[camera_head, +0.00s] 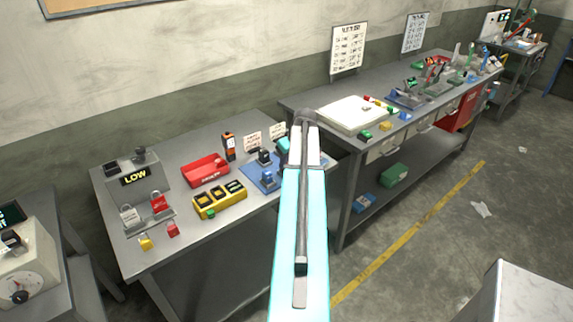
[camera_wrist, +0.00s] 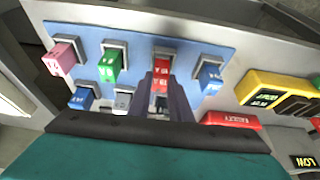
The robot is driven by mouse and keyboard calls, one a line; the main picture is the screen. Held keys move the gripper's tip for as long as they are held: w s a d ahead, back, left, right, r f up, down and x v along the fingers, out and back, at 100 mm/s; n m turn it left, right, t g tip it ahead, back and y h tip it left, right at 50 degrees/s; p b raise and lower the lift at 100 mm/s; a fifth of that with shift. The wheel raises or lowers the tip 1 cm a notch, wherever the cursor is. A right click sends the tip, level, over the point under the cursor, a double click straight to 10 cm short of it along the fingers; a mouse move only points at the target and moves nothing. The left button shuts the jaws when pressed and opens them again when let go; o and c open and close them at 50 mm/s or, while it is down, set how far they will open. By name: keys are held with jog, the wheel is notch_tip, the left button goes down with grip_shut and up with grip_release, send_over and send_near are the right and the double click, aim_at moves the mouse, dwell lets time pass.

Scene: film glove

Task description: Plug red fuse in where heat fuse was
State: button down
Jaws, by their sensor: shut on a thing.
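In the wrist view my gripper (camera_wrist: 158,98) is shut on a red fuse (camera_wrist: 161,78) with white lettering. The red fuse is at a grey socket in the back row of a blue panel (camera_wrist: 140,41); I cannot tell whether it is fully seated. To its left in that row are a green fuse (camera_wrist: 109,67) and a pink fuse (camera_wrist: 62,60); to its right is a blue fuse (camera_wrist: 210,78). Another blue fuse (camera_wrist: 80,98) and a grey piece (camera_wrist: 122,102) are in the front row. In the head view my arm partly hides the panel (camera_head: 251,164).
Beside the panel are a red bin (camera_head: 205,171) and a yellow slotted block (camera_head: 219,200). An orange-and-black device (camera_head: 229,147) stands behind. A second bench (camera_head: 290,101) adjoins at right.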

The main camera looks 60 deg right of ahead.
jog(key=shift+r+b, duration=0.85)
jog(key=shift+r, duration=0.55)
jog(key=s+a+r+b, duration=0.1)
jog(key=s+a+b, duration=0.4)
jog(key=s+a, duration=0.4)
jog(key=shift+s+a+r, duration=0.25)
jog(key=shift+s+a, duration=0.15)
jog(key=shift+a, duration=1.5)
